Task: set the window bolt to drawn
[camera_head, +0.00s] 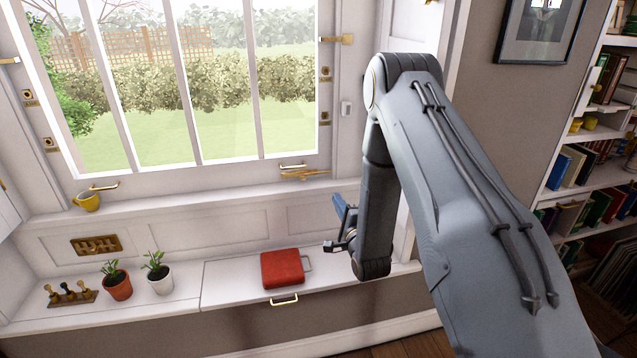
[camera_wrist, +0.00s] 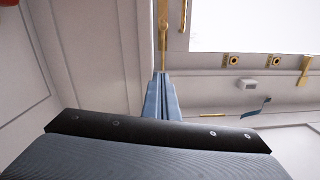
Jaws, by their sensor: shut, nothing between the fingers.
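A brass fitting with a wide end (camera_head: 337,40) crosses the right edge of the window frame; it also shows in the wrist view (camera_wrist: 305,70). A slim brass piece (camera_head: 305,174) lies at the window's lower right, by the sill, and shows in the wrist view (camera_wrist: 164,40). I cannot tell which is the window bolt, or its setting. My gripper (camera_wrist: 161,76) is shut and empty, its blue fingers pointing at the slim brass piece's near end. Whether they touch is unclear. In the head view my gripper (camera_head: 340,228) is right of the red box, partly behind my arm.
A brass handle (camera_head: 293,166) is on the lower frame, with brass sockets (camera_head: 325,73) up the right side. A yellow mug (camera_head: 87,201) stands on the sill. Potted plants (camera_head: 117,285) and a red box (camera_head: 282,268) stand on the bench. A bookcase (camera_head: 590,150) is at right.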

